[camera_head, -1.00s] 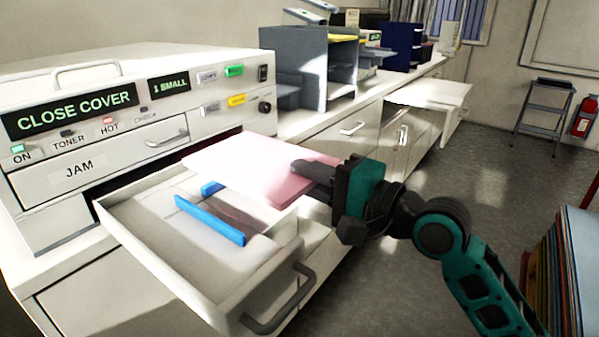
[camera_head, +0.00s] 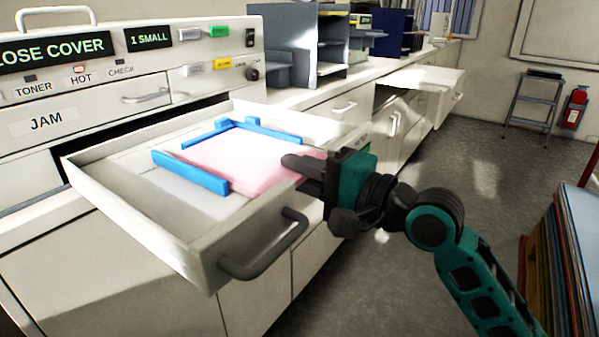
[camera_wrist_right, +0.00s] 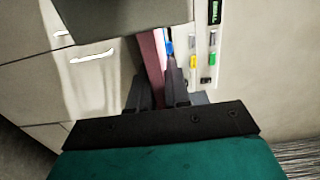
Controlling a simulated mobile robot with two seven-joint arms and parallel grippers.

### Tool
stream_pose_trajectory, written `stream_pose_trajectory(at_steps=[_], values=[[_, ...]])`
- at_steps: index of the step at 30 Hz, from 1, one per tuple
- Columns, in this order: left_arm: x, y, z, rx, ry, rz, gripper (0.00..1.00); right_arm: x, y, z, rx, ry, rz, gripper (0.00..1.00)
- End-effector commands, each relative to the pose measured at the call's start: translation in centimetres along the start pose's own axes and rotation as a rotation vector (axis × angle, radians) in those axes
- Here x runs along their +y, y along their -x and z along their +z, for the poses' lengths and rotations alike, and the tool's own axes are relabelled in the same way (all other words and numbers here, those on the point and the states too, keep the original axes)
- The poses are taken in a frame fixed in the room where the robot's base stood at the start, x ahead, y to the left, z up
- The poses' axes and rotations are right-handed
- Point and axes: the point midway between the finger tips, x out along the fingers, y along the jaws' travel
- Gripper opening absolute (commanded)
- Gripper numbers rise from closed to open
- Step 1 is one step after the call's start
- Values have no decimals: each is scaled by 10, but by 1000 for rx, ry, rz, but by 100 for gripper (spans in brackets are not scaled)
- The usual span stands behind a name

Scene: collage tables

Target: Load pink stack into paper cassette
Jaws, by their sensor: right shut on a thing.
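The pink stack (camera_head: 240,160) lies low inside the open paper cassette (camera_head: 205,245), between its blue guides (camera_head: 190,172). My right gripper (camera_head: 305,168) is shut on the stack's right edge, over the cassette's right side. In the right wrist view the pink stack (camera_wrist_right: 153,65) shows edge-on between the fingers (camera_wrist_right: 160,95), with a bit of blue guide beside it. Whether the stack touches the cassette floor is hard to tell. My left gripper is not in view.
The printer (camera_head: 110,75) stands behind the cassette, with a JAM panel and lit buttons. The cassette's grey handle (camera_head: 265,250) sticks out in front. A grey organizer (camera_head: 300,45) stands on the counter behind. Another drawer (camera_head: 425,78) is open farther back.

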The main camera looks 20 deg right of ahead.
Motion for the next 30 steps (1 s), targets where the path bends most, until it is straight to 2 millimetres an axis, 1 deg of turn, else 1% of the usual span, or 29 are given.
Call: stream_pose_trajectory(at_steps=[6,7,16,25,28,30], values=[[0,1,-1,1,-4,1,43,-2,0,0,0,1,-4,0],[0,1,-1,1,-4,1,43,-2,0,0,0,1,-4,18],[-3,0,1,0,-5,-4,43,-1,0,0,0,0,-2,47],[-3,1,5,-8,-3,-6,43,1,2,0,1,-1,3,47],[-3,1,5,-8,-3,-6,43,2,10,-1,1,-1,3,47],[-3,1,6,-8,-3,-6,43,1,20,-1,2,0,3,47]])
